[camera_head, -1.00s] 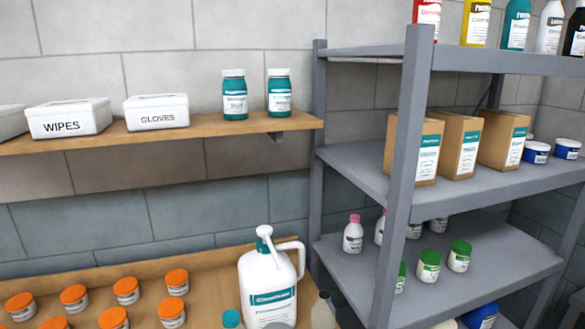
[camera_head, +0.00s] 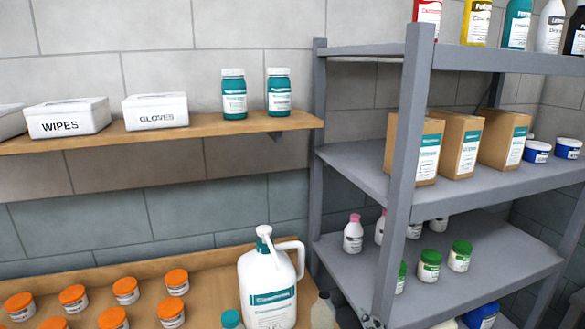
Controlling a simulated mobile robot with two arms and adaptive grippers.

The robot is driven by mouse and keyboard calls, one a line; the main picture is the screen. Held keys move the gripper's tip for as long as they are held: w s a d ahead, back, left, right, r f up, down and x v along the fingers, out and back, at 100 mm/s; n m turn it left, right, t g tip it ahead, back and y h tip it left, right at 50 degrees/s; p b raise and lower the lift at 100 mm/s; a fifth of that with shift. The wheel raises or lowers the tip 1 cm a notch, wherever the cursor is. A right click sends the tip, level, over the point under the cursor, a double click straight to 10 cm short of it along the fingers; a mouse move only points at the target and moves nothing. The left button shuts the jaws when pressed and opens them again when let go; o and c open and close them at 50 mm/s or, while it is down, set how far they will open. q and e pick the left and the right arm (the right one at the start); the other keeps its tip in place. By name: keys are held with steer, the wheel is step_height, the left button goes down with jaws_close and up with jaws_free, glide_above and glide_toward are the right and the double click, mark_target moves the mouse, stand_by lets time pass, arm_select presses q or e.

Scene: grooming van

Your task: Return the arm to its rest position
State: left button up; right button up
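No whole arm shows in the head view. A small grey piece (camera_head: 370,321) shows at the bottom edge, in front of the grey rack's near post. It may be the tip of my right gripper, but too little of it shows to tell whether it is open or shut. My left gripper is not in view.
A white jug (camera_head: 267,283) stands on the wooden bench beside several orange-lidded jars (camera_head: 126,290). The grey rack (camera_head: 401,180) with bottles and cartons fills the right.

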steer(key=s+d+f+m+g+h, duration=0.1)
steer(key=s+d+f+m+g, duration=0.3)
steer(key=f, duration=0.3)
steer(key=s+d+f+m+g+h, duration=0.1)
steer(key=s+d+f+m+g, duration=0.15)
steer(key=s+f, duration=0.45)
steer(key=s+d+f+m+g+y, duration=0.1)
steer(key=s+f+g, duration=0.2)
steer(key=s, duration=0.3)
steer(key=s+d+f+m+g, duration=0.1)
steer(key=s+f+m+g, duration=0.15)
steer(key=s, duration=0.35)
step_height(320, 180, down, 28)
steer(key=s+n+g, duration=0.1)
steer(key=s+g, duration=0.1)
steer(key=s, duration=0.1)
steer(key=s+d+f+g+b, duration=0.1)
steer(key=s+d+f, duration=0.1)
steer(key=s+f, duration=1.4)
steer(key=shift+s+d+f, duration=0.2)
steer(key=shift+s+d, duration=0.1)
steer(key=shift+s, duration=0.05)
